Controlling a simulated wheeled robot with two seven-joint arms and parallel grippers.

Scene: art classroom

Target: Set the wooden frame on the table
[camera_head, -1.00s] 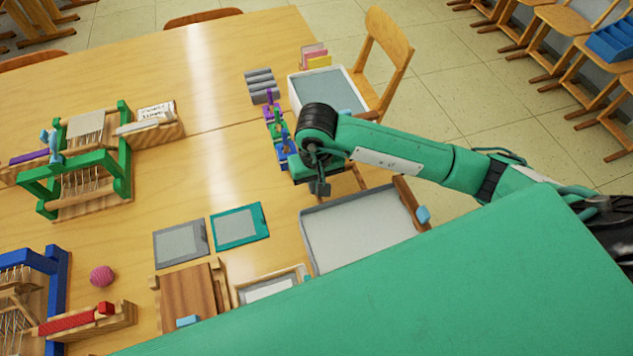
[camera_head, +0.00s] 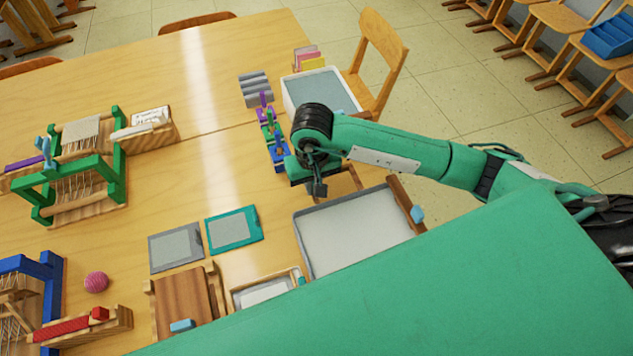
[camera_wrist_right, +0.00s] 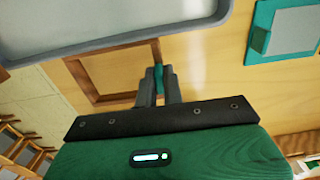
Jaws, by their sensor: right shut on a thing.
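The wooden frame (camera_wrist_right: 88,92) is a brown, open rectangle in the right wrist view, seen near the table edge beside a grey-rimmed tray. In the head view only a strip of it (camera_head: 352,180) shows below my right forearm. My right gripper (camera_wrist_right: 158,85) is shut on one side of the frame, where a small teal piece shows between the fingers. It also shows in the head view (camera_head: 318,185), pointing down over the right side of the table (camera_head: 190,205). I cannot tell whether the frame touches the tabletop. My left gripper is not in view.
The large tray (camera_head: 300,245) lies close to the frame. Two flat screens, grey (camera_head: 175,247) and teal (camera_head: 234,229), lie left of it. Small coloured items (camera_head: 277,155) stand behind the gripper. A chair (camera_head: 382,60) is beyond the table edge. Bare tabletop lies left of the gripper.

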